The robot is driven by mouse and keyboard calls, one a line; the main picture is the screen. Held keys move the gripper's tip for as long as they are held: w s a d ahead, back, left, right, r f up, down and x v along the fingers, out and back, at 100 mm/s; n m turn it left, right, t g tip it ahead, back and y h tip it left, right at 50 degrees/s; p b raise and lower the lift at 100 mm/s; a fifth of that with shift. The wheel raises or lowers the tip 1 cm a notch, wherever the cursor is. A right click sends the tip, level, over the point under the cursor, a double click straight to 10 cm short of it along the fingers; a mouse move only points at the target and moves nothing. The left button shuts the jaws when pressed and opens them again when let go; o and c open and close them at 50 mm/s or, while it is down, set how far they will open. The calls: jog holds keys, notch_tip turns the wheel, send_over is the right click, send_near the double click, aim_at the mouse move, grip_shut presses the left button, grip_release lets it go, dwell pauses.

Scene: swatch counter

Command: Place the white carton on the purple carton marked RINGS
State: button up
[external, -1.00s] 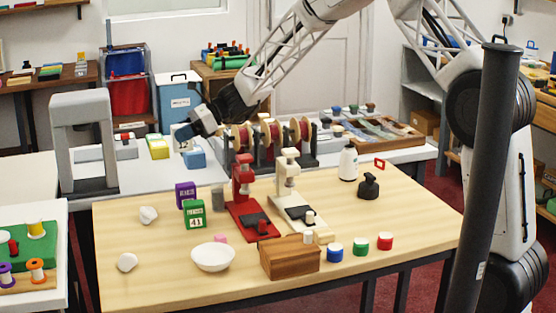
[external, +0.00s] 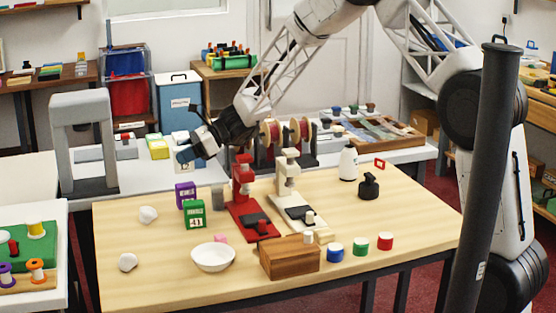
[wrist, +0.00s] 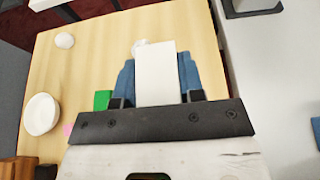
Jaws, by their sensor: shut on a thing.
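My gripper (external: 184,153) is in the air above the far left part of the wooden table, behind and above the purple carton. In the wrist view its blue fingers (wrist: 157,85) are shut on the white carton (wrist: 155,62). The white carton also shows in part in the external view (external: 180,137), between the fingers. The purple carton (external: 185,194) stands upright on the table, behind and left of the green carton marked 41 (external: 194,214). Its lettering is too small to read. I cannot make out the purple carton in the wrist view. The green carton shows there in part (wrist: 102,99).
A white bowl (external: 212,257) and wooden box (external: 289,257) are at the front. The table's left part is mostly clear.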

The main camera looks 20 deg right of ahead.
aim_at(184, 166)
jog(key=shift+f, duration=1.9)
jog(key=shift+f, duration=0.1)
jog(key=o, duration=0.9)
jog(key=shift+o, duration=0.2)
jog(key=v, duration=1.2)
jog(key=shift+d+r, duration=0.1)
jog(key=shift+r, duration=0.1)
